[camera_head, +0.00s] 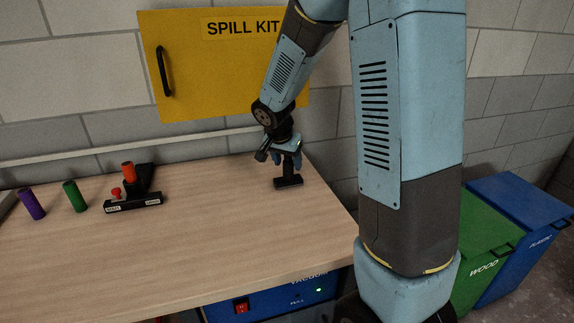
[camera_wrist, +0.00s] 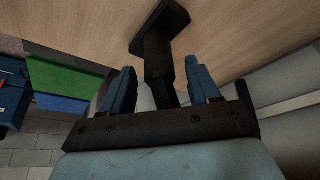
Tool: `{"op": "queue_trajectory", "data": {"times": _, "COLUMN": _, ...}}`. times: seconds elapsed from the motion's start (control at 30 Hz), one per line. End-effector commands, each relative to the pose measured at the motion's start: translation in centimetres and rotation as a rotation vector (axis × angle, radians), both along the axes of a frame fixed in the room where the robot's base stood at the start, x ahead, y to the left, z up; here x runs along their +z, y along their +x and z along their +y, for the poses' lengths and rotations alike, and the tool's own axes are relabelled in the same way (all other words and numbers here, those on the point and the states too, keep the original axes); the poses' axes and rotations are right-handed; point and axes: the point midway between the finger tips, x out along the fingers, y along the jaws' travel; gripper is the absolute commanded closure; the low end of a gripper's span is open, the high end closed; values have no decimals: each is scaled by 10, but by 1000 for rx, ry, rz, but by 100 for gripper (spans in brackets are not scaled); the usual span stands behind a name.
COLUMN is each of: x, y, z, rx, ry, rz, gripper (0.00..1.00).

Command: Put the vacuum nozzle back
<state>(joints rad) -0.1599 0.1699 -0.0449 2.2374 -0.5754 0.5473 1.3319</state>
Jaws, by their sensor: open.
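The black vacuum nozzle (camera_head: 288,182) stands upright near the back right of the wooden table, its flat wide foot on the tabletop. In the wrist view its foot (camera_wrist: 172,17) and tube (camera_wrist: 158,58) show, with the tube between my two blue fingers. My gripper (camera_head: 287,161) is open around the tube, with a gap visible on each side. The tube's far end is hidden behind the gripper's dark bar. A blue vacuum unit (camera_head: 270,303) with a red switch and a green light sits under the table's front edge.
A black stand (camera_head: 133,204) with an orange cylinder and a red knob is at left. Green (camera_head: 75,196) and purple (camera_head: 32,203) cylinders stand beside it. A yellow spill kit cabinet (camera_head: 215,85) hangs behind. Green (camera_head: 484,240) and blue (camera_head: 528,215) bins stand right. The table's middle is clear.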

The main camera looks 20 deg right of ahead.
Motion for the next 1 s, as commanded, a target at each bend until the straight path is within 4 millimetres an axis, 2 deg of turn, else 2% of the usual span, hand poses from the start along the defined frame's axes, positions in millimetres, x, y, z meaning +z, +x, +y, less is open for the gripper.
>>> {"op": "queue_trajectory", "data": {"times": 0.4, "x": 72, "y": -21, "z": 20, "rx": 1, "ry": 2, "rz": -4, "gripper": 39}}
{"op": "queue_trajectory", "data": {"times": 0.77, "x": 100, "y": -34, "z": 25, "rx": 12, "ry": 1, "rz": -1, "gripper": 39}}
{"op": "queue_trajectory", "data": {"times": 0.87, "x": 112, "y": -48, "z": 20, "rx": 45, "ry": 6, "rz": -1, "gripper": 39}}
{"op": "queue_trajectory", "data": {"times": 1.0, "x": 134, "y": -82, "z": 10, "rx": 133, "ry": 11, "rz": 1, "gripper": 39}}
